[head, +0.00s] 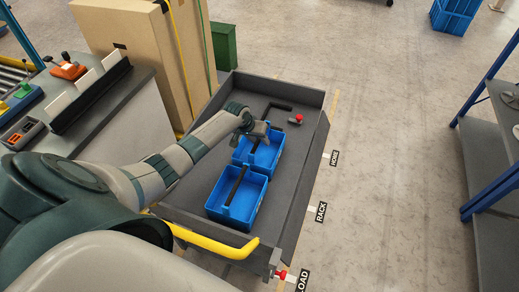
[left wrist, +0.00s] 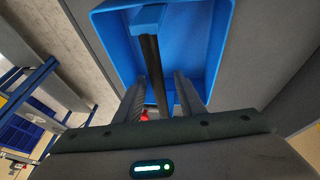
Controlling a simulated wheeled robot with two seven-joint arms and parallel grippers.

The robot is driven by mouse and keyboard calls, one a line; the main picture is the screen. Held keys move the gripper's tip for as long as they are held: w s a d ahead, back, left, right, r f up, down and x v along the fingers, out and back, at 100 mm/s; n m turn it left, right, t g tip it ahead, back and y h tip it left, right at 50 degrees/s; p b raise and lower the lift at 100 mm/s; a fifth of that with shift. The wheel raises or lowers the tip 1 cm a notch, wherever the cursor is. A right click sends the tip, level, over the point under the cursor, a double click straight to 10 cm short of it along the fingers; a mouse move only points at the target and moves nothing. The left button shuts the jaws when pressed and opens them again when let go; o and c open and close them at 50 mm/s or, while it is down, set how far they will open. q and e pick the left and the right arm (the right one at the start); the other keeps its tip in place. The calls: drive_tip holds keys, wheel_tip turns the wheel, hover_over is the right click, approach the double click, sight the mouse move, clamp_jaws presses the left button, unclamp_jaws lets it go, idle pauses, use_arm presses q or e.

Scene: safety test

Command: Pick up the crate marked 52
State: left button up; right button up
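Two blue crates with black bar handles stand in a grey cart: a near crate (head: 236,196) and a far crate (head: 268,157). I can read no number on either, so I cannot tell which is 52. My left gripper (head: 254,139) is over the far crate and hides part of it. In the left wrist view my left gripper (left wrist: 160,88) is open, with one finger on each side of a black handle (left wrist: 152,70). The blue crate (left wrist: 211,45) is below it. Gaps show between fingers and handle. My right gripper is not in view.
The grey cart (head: 302,178) has raised walls and a yellow bar (head: 215,243) at its near end. A black bar and a red knob (head: 299,118) are at its far end. Large cardboard boxes (head: 140,50) stand behind left. Floor to the right is clear up to a blue-framed rack (head: 490,150).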

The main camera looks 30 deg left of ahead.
use_arm(q)
clamp_jaws()
idle(1.3)
